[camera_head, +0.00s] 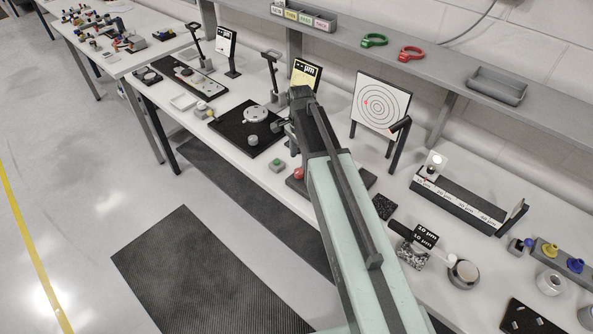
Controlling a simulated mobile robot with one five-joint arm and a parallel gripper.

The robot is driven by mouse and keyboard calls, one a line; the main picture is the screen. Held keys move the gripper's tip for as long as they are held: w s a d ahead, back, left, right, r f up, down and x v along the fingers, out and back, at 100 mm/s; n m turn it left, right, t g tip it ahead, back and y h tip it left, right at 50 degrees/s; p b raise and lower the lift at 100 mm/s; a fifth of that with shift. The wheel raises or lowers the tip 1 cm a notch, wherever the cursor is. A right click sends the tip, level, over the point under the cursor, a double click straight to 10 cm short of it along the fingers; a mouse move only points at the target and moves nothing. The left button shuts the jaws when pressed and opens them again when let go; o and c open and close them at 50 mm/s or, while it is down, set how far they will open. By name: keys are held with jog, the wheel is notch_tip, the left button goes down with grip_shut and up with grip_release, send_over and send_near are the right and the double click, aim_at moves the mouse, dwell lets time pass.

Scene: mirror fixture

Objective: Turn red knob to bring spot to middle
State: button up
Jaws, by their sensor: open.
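A white target board (391,107) with black concentric rings stands on the bench at centre right. A small red spot (366,102) shows on it, left of the rings' middle. A red knob (298,173) sits at the left end of a dark fixture base (294,184), partly hidden behind my pale green arm. My gripper (281,126) is at the far end of the arm, open, above and beyond the red knob and apart from it. Its fingers are small and partly hidden by the arm. The right part of the fixture is also covered by the arm.
A black plate (233,133) with round metal parts lies left of my gripper. A long dark rail (465,207) lies at right. A grey shelf (450,72) runs above the bench. The floor in front is open.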

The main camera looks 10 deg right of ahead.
aim_at(299, 171)
notch_tip(299, 171, down, 6)
jog(key=b, duration=0.5)
jog(key=shift+a+f, duration=0.1)
jog(key=shift+f, duration=0.1)
jog(key=shift+r, duration=0.1)
grip_shut()
jog(key=shift+a, duration=0.25)
jog(key=shift+d, duration=0.2)
